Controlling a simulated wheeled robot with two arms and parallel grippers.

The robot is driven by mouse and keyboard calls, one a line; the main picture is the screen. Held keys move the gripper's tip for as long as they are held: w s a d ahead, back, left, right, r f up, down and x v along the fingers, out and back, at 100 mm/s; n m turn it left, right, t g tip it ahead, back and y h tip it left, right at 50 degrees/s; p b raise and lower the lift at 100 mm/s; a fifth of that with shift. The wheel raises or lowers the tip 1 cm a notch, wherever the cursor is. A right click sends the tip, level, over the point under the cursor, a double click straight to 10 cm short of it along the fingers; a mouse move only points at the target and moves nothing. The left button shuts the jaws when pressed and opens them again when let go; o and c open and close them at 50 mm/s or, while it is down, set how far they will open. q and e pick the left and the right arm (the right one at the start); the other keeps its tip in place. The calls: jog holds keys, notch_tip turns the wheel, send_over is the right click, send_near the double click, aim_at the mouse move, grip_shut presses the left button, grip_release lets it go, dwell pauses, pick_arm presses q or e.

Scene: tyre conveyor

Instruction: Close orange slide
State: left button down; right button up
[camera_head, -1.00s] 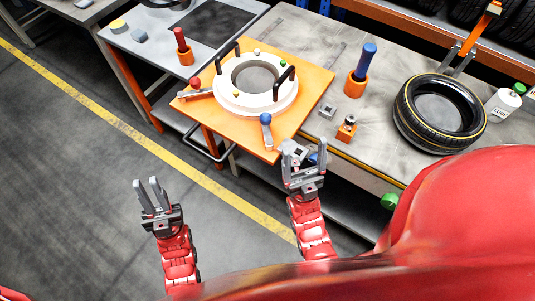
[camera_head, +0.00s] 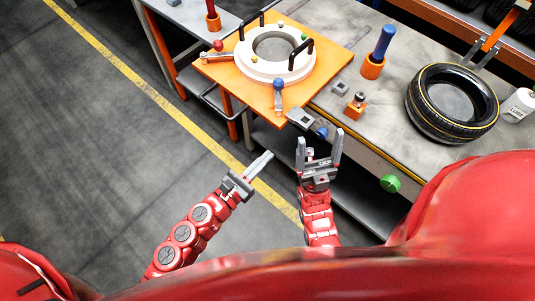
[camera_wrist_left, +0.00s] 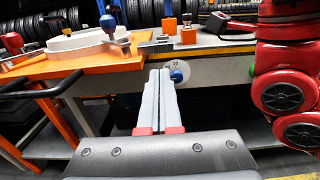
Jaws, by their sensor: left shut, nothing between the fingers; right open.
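The orange slide (camera_head: 235,68) is a flat board that juts out from the workbench and bears a white ring (camera_head: 248,69) with two black handles. It also shows at the left of the left wrist view (camera_wrist_left: 60,66). A dark bar handle (camera_head: 216,108) hangs at its front left edge. My left gripper (camera_head: 268,156) is shut and empty, below and in front of the slide, apart from it; its closed fingers also show in the left wrist view (camera_wrist_left: 160,75). My right gripper (camera_head: 320,137) is open and empty, right of the left one, in front of the bench edge.
A tyre (camera_head: 428,122) lies on the workbench (camera_head: 345,110), with a blue-handled tool in an orange holder (camera_head: 373,65) nearby. A blue knob (camera_head: 322,132) and a green knob (camera_head: 390,183) are at the bench's front. The floor at left is free.

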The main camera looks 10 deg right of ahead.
pick_arm(q)
jog(key=p, duration=0.5)
send_near(299, 125)
jog(key=x, duration=0.5)
jog(key=shift+d+r, duration=0.15)
jog(key=shift+w+d, duration=0.45)
jog(key=shift+w, duration=0.05)
jog(key=shift+d+f, duration=0.15)
jog(key=shift+f, duration=0.1)
jog(key=shift+w, duration=0.1)
